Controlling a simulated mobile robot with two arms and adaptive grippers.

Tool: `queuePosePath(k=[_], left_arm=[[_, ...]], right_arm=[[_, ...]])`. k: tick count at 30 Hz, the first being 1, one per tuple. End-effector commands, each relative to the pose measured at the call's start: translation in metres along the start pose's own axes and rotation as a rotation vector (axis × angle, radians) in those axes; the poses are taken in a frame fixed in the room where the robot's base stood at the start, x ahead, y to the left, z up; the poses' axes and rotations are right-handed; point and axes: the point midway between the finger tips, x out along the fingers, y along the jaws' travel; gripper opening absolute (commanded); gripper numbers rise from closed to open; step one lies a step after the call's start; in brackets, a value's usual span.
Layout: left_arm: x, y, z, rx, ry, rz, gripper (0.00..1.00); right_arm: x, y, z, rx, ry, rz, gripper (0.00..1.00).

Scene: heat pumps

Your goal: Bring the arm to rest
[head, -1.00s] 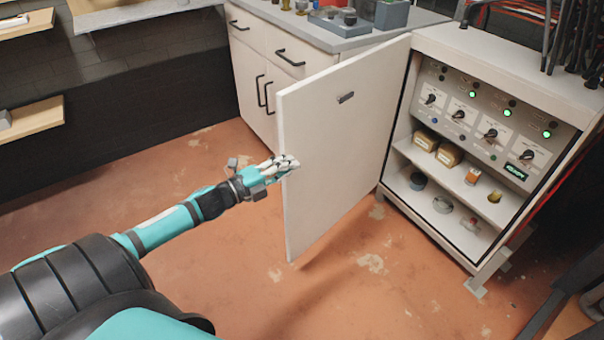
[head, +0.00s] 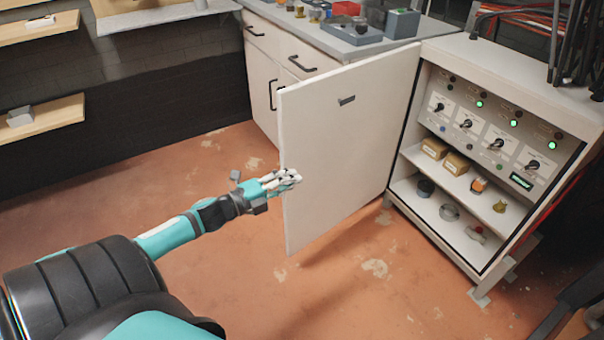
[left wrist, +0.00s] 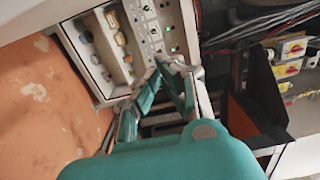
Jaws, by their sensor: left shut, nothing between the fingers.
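My left gripper (head: 287,180) is shut and empty. In the head view it overlaps the free edge of the open cabinet door (head: 345,140); I cannot tell whether it touches it. The left wrist view shows the gripper's fingers (left wrist: 165,72) pointing toward the control cabinet (left wrist: 88,62). In the head view the white cabinet (head: 505,75) stands open at the right, with a panel of knobs and green lights (head: 490,122) above two shelves. My right gripper is not in view.
A grey-topped counter (head: 340,45) with drawers stands behind the door, with small items on it. Wooden shelves (head: 40,115) are on the left wall. Black and red cables (head: 560,40) run at the upper right. The reddish floor (head: 340,300) in front is clear.

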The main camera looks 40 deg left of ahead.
Motion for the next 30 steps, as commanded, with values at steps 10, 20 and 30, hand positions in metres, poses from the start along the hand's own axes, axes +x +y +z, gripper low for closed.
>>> queuePosePath(k=[10, 20, 30], left_arm=[[-0.053, -0.001, 0.010, 0.000, 0.000, 0.001, 0.00], [-0.059, 0.000, 0.011, -0.003, -0.001, 0.000, 0.00], [-0.067, 0.116, -0.018, -0.497, -0.404, 0.233, 0.00]], right_arm=[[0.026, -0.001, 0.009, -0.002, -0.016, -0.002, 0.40], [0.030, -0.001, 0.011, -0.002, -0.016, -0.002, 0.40], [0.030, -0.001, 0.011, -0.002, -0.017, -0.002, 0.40]])
